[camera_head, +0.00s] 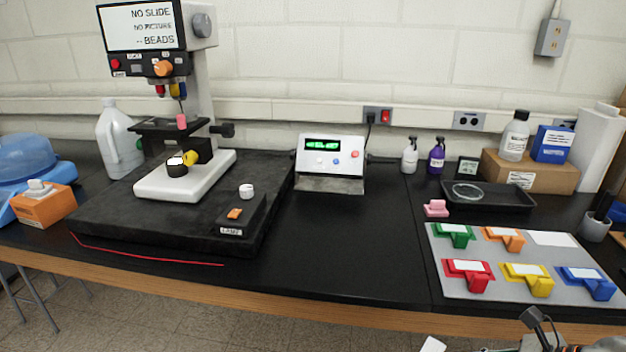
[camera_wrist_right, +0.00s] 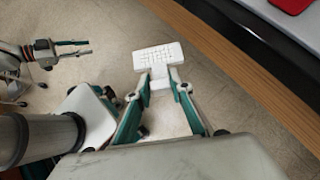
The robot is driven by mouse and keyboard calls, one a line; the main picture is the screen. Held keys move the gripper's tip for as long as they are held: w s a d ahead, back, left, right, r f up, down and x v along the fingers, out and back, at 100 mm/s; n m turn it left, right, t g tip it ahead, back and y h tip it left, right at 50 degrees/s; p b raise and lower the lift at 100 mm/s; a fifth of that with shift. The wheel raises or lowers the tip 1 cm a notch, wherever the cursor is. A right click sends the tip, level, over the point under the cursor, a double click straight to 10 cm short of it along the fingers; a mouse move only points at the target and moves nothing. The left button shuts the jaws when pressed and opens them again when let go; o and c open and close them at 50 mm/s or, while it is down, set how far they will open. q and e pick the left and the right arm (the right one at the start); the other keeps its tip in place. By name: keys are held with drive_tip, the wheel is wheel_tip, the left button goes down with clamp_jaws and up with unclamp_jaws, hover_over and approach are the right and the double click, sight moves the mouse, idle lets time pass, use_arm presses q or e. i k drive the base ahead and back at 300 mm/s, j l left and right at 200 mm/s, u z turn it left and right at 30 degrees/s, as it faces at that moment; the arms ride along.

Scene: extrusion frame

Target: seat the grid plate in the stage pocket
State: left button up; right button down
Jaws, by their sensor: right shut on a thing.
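The white grid plate (camera_wrist_right: 160,58), with rows of small holes and a narrow tab, is in the right wrist view. My right gripper (camera_wrist_right: 162,82) is shut on its tab, holding it above the floor in front of the bench. My left gripper (camera_wrist_right: 82,47) shows at the left of that view, its fingers apart and empty. In the head view the microscope's dark stage (camera_head: 160,126) has a small pink piece (camera_head: 182,122) at its front; the pocket is too small to make out. The right gripper is far from the stage, beyond the bench's front edge.
The microscope's white foot (camera_head: 160,190) stands on a black slab (camera_head: 110,215). A control box (camera_head: 331,158) is mid-bench. A grey board (camera_head: 455,290) with several coloured holders and a black tray (camera_head: 505,196) are at right. The bench middle is clear.

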sight(162, 127)
drive_tip(key=j+z, duration=0.1)
drive_tip(key=j, duration=0.45)
drive_tip(key=j+z, duration=0.1)
drive_tip(key=j, duration=0.4)
drive_tip(key=j+z, duration=0.1)
drive_tip(key=j, duration=0.45)
drive_tip(key=j+z, duration=0.1)
drive_tip(key=j, duration=0.45)
drive_tip(key=k+j+z, duration=0.1)
drive_tip(key=j, duration=0.4)
drive_tip(key=j+z, duration=0.1)
drive_tip(key=j, duration=0.45)
drive_tip(key=k+j+z, duration=0.1)
drive_tip(key=j, duration=0.4)
drive_tip(key=k+j+z, duration=0.1)
drive_tip(key=j, duration=0.45)
